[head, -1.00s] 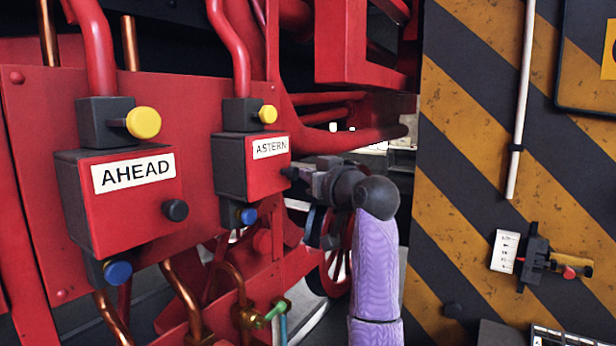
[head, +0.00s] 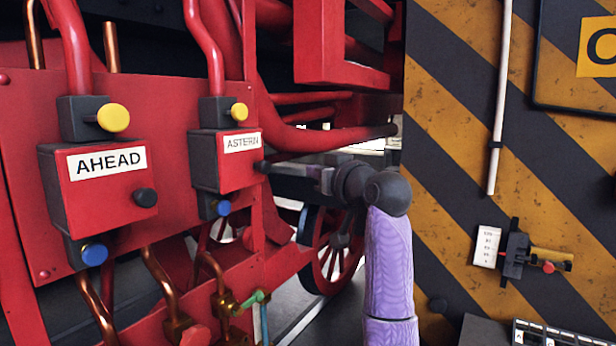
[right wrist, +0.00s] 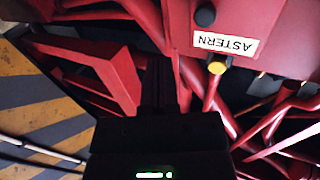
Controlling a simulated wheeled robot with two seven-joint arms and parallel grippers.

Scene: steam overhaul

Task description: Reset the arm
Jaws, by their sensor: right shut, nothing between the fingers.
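My right gripper (head: 284,172) reaches in from the right on its purple arm and points left, beside the red ASTERN box (head: 208,175). Its fingers are shut and empty; they also show dark in the right wrist view (right wrist: 166,88). In the head view the fingertips appear close to the black knob on the ASTERN box (head: 262,166); I cannot tell whether they touch. In the right wrist view the ASTERN label (right wrist: 225,43) is upside down, right of the fingers. The AHEAD box (head: 75,200) stands at the left. My left gripper is out of view.
Both boxes carry yellow knobs above (head: 113,118) and blue knobs below (head: 95,254). Copper pipes (head: 158,280) run beneath. A striped yellow-black panel (head: 450,130) with a small lever unit (head: 516,254) stands at the right, close to my arm. A red wheel (head: 322,250) is behind.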

